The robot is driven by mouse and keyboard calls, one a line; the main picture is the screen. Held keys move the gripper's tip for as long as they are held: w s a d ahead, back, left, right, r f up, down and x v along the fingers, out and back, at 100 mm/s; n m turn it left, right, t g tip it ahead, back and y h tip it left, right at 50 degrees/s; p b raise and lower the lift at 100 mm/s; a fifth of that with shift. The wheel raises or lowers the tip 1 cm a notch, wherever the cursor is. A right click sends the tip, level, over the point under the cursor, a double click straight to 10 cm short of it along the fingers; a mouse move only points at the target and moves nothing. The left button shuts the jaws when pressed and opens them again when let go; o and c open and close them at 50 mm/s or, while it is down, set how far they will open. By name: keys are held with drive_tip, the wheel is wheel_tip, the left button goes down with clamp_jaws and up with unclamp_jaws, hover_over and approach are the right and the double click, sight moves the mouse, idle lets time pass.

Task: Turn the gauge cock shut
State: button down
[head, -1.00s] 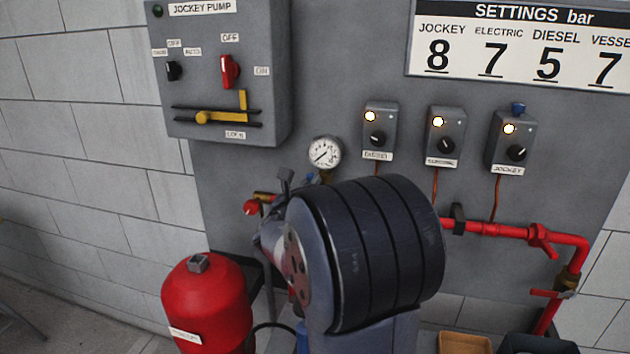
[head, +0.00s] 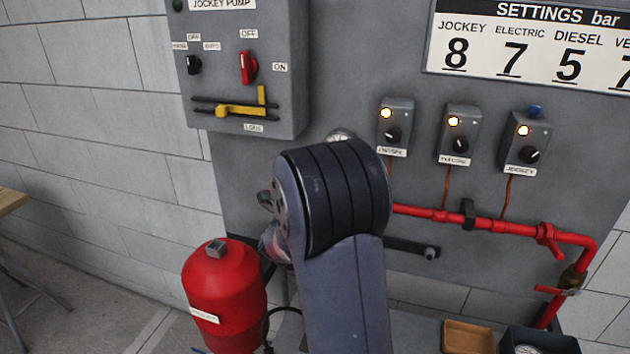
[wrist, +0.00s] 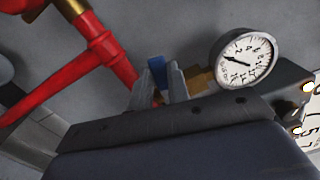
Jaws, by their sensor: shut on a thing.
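The gauge cock has a small blue handle (wrist: 157,68), seen in the wrist view on the pipework beside the brass fitting of the round white pressure gauge (wrist: 243,60). My gripper (wrist: 165,84) is shut on the blue handle, with one grey finger on each side of it. The cock's body is mostly hidden behind the fingers. In the head view only the top of the gauge (head: 340,135) shows above my arm. My arm hides the cock and most of my gripper there.
A red pipe (wrist: 100,45) runs close to the left of my gripper in the wrist view. A red vessel (head: 224,292) stands left of my arm. The jockey pump panel (head: 240,70) is above left. Several pressure switch boxes (head: 395,125) hang to the right.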

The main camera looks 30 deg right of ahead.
drive_tip(key=shift+f+n+p, duration=0.4)
drive_tip(key=shift+f+n, duration=0.15)
drive_tip(key=shift+n, duration=0.55)
drive_tip(key=shift+f, duration=0.1)
drive_tip(key=c, duration=1.3)
unclamp_jaws()
drive_tip(key=shift+c, duration=0.2)
drive_tip(key=shift+a, duration=0.1)
drive_tip(key=b+v, duration=0.2)
drive_tip(key=v, duration=0.8)
drive_tip(key=shift+s+a, duration=0.25)
drive_tip(key=shift+a, duration=0.05)
drive_tip(key=shift+w+d, duration=0.1)
drive_tip(key=p+x, duration=0.1)
drive_tip(key=x, duration=0.9)
drive_tip(key=shift+w+d+p, duration=0.2)
drive_tip(key=shift+d+p, duration=0.05)
drive_tip(key=shift+p, duration=0.15)
